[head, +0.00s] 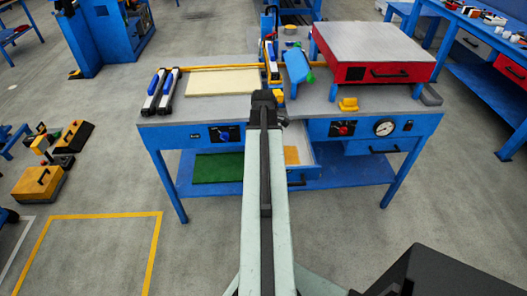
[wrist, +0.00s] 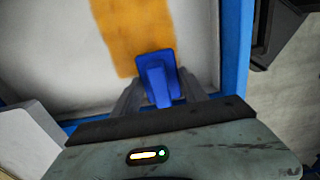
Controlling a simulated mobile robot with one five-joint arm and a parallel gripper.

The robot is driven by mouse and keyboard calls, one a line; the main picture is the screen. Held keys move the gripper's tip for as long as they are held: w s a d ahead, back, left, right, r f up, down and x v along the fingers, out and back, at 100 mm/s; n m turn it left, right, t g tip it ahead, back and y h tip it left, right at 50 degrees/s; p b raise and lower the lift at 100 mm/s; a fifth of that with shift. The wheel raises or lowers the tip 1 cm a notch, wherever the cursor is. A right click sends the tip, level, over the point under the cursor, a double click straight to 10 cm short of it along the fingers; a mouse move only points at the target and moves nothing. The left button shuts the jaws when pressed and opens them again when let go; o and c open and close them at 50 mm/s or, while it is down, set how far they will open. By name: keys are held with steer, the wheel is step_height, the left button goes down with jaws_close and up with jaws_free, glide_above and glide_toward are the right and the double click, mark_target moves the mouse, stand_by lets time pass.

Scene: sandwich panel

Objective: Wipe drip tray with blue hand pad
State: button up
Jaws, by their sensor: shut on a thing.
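The drip tray (head: 308,176) is pulled out like a drawer under the blue bench, partly hidden behind my arm. In the wrist view its pale floor (wrist: 55,50) and blue rim (wrist: 236,55) show, with an orange-yellow patch (wrist: 132,30) on the floor; the patch also shows in the head view (head: 291,155). The blue hand pad (wrist: 158,75) is between the fingers of my gripper (wrist: 160,92), which is shut on its handle. The pad overlaps the patch's near end in the wrist view. I cannot tell whether it touches the floor.
The bench top (head: 215,110) holds a cream panel (head: 222,82), two blue-and-white tools (head: 161,90), a yellow block (head: 348,104) and a red-fronted press (head: 372,50). A green mat (head: 217,168) lies on the lower shelf. Yellow cases (head: 38,184) stand on the floor at left.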

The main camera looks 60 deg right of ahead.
steer(key=shift+f+b, duration=0.55)
steer(key=shift+f, duration=0.15)
